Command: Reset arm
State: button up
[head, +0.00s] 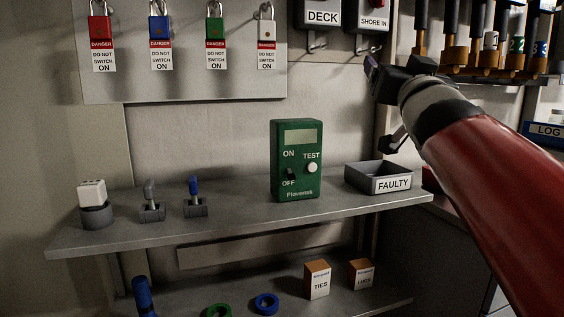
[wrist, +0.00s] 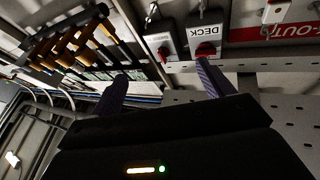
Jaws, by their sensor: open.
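My gripper (head: 380,106) is raised at the upper right of the head view, above the shelf and the FAULTY tray, at the end of my red and white arm. Its fingers are spread wide apart and nothing shows between them. In the wrist view the two dark purple fingers (wrist: 162,82) stand apart and empty, with the DECK box (wrist: 205,35) upside down beyond the right one.
The upper shelf (head: 240,222) holds a green tester (head: 296,160), a FAULTY tray (head: 380,190) and small stands at left. Padlocks with tags hang on a board (head: 185,90). A rack of orange-tipped tools (head: 490,72) is close to my arm at right.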

jog(key=s+f+g, duration=0.5)
jog(key=f, duration=0.8)
jog(key=s+f+g, duration=0.4)
jog(key=f, duration=0.9)
jog(key=s+a+f+n+g+y+p, duration=0.1)
jog(key=s+a+f+g, duration=0.3)
jog(key=s+f, duration=1.1)
notch_tip(320, 180, down, 2)
jog(key=n+g, duration=0.1)
jog(key=g, duration=0.2)
jog(key=shift+a+f+n+g+y, duration=0.2)
jog(key=shift+n+g+y, duration=0.1)
